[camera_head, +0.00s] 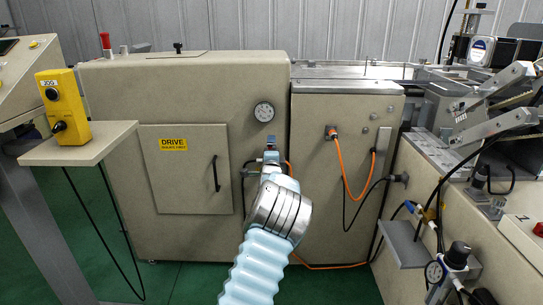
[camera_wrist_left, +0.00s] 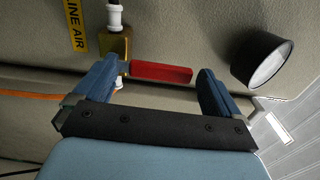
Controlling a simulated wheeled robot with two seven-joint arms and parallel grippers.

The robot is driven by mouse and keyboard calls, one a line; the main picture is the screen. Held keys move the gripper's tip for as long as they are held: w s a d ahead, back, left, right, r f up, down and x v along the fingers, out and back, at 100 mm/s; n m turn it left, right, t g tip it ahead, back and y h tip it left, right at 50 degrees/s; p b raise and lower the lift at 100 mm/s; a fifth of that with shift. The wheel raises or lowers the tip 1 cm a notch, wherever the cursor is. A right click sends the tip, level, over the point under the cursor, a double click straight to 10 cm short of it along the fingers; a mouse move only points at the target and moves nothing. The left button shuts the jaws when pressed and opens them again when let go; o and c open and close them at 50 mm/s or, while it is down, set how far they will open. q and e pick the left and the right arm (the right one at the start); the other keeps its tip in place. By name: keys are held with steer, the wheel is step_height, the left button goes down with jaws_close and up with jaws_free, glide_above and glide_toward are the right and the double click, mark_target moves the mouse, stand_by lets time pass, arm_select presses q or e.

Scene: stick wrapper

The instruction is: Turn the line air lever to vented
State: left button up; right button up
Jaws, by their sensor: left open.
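The red lever (camera_wrist_left: 161,72) shows in the left wrist view, sticking out to the right from a brass valve body (camera_wrist_left: 115,44) on the beige panel. A yellow "LINE AIR" label (camera_wrist_left: 76,24) is beside the valve. My left gripper (camera_wrist_left: 158,68) is open, with one blue finger on each side of the lever. The left finger is close to the lever's valve end; I cannot tell whether it touches. In the head view, my left gripper (camera_head: 271,150) is at the front of the beige machine, and the lever is hidden behind it. My right gripper is not in view.
A round gauge (camera_head: 264,111) is on the panel just above the gripper; a dark-rimmed gauge (camera_wrist_left: 262,60) is near the right finger. An orange cable (camera_head: 345,168) hangs to the right. A "DRIVE" door (camera_head: 180,185) is left. A yellow jog box (camera_head: 63,106) stands further left.

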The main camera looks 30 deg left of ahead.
arm_select(q)
steer(key=b+v, duration=0.1)
steer(key=v, duration=1.2)
steer(key=shift+s+d+b, duration=0.3)
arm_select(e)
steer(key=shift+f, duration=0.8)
arm_select(q)
steer(key=shift+a, duration=0.15)
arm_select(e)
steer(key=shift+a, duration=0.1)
